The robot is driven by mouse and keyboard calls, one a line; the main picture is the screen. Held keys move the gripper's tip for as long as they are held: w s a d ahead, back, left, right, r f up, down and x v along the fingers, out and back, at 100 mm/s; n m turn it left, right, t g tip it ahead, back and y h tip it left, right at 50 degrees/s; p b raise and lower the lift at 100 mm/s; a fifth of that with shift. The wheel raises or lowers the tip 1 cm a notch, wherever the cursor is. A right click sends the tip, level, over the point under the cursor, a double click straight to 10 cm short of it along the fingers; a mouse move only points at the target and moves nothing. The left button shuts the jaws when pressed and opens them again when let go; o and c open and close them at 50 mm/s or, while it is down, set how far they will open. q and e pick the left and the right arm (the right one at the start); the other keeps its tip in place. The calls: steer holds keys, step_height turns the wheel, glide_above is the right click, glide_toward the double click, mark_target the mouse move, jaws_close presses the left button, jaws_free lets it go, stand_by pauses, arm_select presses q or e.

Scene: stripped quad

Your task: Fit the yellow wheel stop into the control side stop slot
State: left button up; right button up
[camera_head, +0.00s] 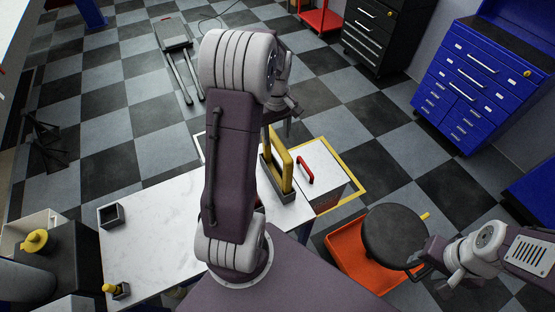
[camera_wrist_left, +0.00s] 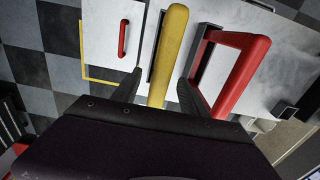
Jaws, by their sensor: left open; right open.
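A yellow loop-shaped piece, which looks like the wheel stop (camera_head: 283,165), stands upright in a narrow dark holder (camera_head: 271,172) on the white table. In the left wrist view the yellow bar (camera_wrist_left: 172,45) runs between the fingers of my left gripper (camera_wrist_left: 160,78). That gripper is open, and I cannot tell whether the fingers touch the bar. A red loop (camera_wrist_left: 240,68) stands beside it, hidden behind my left arm in the head view. I cannot tell which holder is the control side slot. My right gripper (camera_head: 426,274) is open and empty, by the black stool.
A white box with a small red handle (camera_head: 305,170) adjoins the table (camera_head: 155,205). A small dark open box (camera_head: 111,215) and a yellow-topped peg (camera_head: 115,289) are at the table's left. An orange tray (camera_head: 350,265) lies under the round black stool (camera_head: 394,232).

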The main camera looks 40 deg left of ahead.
mark_target(276, 139)
arm_select(q)
steer(key=f, duration=0.2)
steer(key=shift+s+d+f+p, duration=0.2)
steer(key=shift+d+f+p, duration=0.05)
steer(key=shift+f+p, duration=0.05)
steer(key=shift+s+a+f, duration=0.1)
steer(key=shift+s+f, duration=0.1)
steer(key=shift+f, duration=0.25)
steer(key=shift+w, duration=0.25)
jaws_close()
steer(key=shift+s, duration=0.1)
steer(key=shift+r, duration=0.1)
